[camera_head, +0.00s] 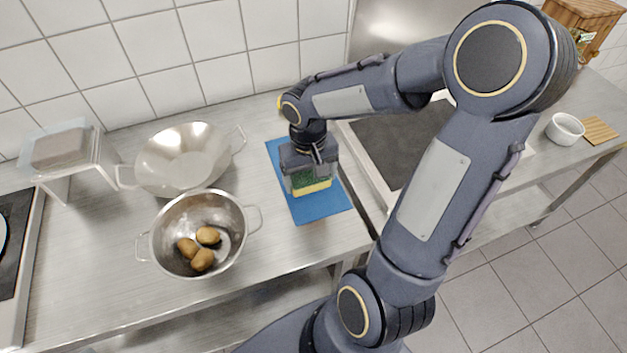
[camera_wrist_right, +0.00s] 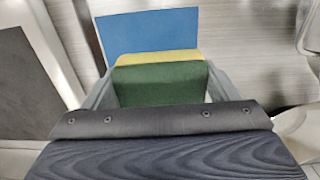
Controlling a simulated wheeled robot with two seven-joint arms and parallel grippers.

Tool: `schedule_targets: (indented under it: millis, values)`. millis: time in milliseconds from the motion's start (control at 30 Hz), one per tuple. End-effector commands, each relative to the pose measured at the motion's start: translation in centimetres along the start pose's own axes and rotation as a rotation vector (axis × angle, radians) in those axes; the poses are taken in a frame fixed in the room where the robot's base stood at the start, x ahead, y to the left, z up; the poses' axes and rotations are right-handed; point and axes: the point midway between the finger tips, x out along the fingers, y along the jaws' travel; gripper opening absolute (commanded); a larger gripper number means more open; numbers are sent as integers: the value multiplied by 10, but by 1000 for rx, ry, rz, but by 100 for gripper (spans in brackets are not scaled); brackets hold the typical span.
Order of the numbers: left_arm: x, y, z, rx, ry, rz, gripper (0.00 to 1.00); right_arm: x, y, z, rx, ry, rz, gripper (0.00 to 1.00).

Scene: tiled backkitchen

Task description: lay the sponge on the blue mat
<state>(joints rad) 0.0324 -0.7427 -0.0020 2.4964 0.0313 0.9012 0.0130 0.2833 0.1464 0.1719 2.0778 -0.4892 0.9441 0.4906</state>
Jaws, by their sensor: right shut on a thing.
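The sponge (camera_head: 312,187), green with a yellow layer, is held in my right gripper (camera_head: 309,178) over the blue mat (camera_head: 326,208). In the right wrist view the sponge (camera_wrist_right: 160,80) sits between the two fingers, with the blue mat (camera_wrist_right: 148,32) beyond it. The mat lies flat on the steel counter. I cannot tell whether the sponge touches the mat or is slightly above it. Part of the mat is hidden behind my gripper and the sponge. My left gripper is not in view.
A colander with several potatoes (camera_head: 203,259) and an empty steel pan (camera_head: 183,158) stand left of the mat. A white bowl (camera_head: 565,129) is further right. The tiled wall closes the back.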

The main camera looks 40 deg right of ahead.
Motion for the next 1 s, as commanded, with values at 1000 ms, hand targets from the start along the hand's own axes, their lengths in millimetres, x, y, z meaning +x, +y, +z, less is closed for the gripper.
schedule_targets:
  millis: [1000]
  values:
    - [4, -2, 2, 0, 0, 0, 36, 67, 16, -22, 0, 2, 0, 84]
